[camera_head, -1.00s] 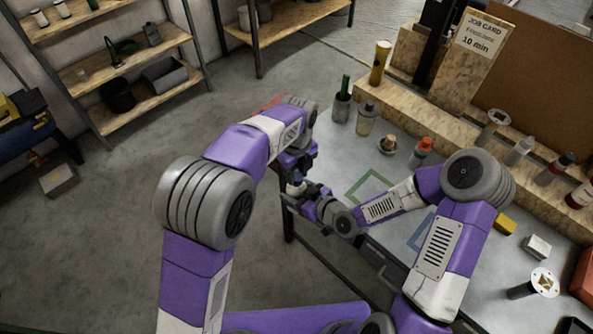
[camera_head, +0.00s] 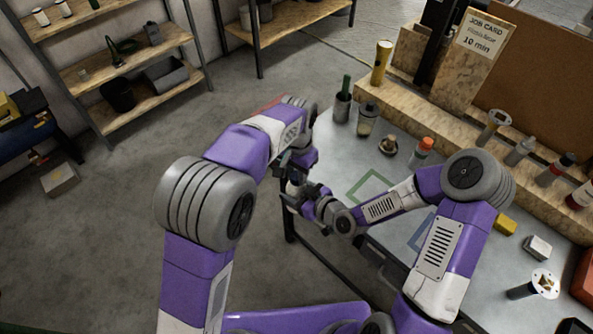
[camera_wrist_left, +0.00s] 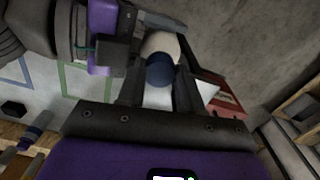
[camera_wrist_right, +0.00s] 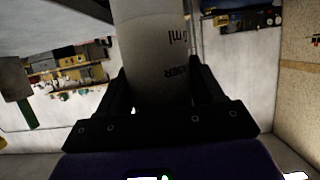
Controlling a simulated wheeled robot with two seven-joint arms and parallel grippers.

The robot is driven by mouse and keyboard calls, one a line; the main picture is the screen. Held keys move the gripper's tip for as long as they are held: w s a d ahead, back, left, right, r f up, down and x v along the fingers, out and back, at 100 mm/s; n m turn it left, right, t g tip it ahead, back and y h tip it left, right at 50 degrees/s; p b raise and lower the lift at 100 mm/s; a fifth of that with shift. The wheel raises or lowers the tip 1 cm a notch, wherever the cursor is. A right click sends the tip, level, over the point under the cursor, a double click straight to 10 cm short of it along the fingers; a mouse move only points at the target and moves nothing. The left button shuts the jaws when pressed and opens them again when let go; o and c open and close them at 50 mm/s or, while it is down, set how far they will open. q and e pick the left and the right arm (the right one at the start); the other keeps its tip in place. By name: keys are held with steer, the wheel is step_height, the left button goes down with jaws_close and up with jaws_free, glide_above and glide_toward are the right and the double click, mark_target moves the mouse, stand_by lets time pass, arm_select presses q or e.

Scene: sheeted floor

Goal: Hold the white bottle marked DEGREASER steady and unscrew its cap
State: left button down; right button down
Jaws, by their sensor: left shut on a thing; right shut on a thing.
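The white bottle (camera_wrist_right: 155,50) fills the gap between the fingers of my right gripper (camera_wrist_right: 160,95) in the right wrist view. Dark print ending in "SER" and "ml" shows on its side. My right gripper is shut on its body. In the left wrist view the dark blue cap (camera_wrist_left: 159,72) sits between the fingers of my left gripper (camera_wrist_left: 158,82), with the bottle's pale body (camera_wrist_left: 161,45) behind it. My left gripper is shut on the cap. In the head view both grippers meet beside the table's left edge, and they mostly hide the bottle.
A wooden ledge with several bottles runs along the back. Open floor lies left.

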arm_select(q)
steer(key=n, duration=0.3)
steer(key=shift+w+d+r+n, duration=0.1)
steer(key=shift+w+d+n, duration=0.05)
steer(key=shift+n, duration=0.25)
arm_select(e)
steer(key=shift+s+a, duration=0.3)
steer(key=shift+a, duration=0.05)
arm_select(q)
steer(key=n, duration=1.1)
steer(key=shift+n, duration=0.4)
arm_select(e)
steer(key=shift+d, duration=0.1)
arm_select(q)
steer(key=n, duration=0.6)
steer(key=shift+s, duration=0.2)
steer(key=n, duration=0.4)
steer(key=shift+d, duration=0.15)
arm_select(e)
steer(key=shift+w, duration=0.1)
arm_select(q)
steer(key=n, duration=0.4)
steer(key=shift+d, duration=0.1)
steer(key=shift+r, duration=0.2)
arm_select(e)
steer(key=shift+d, duration=0.1)
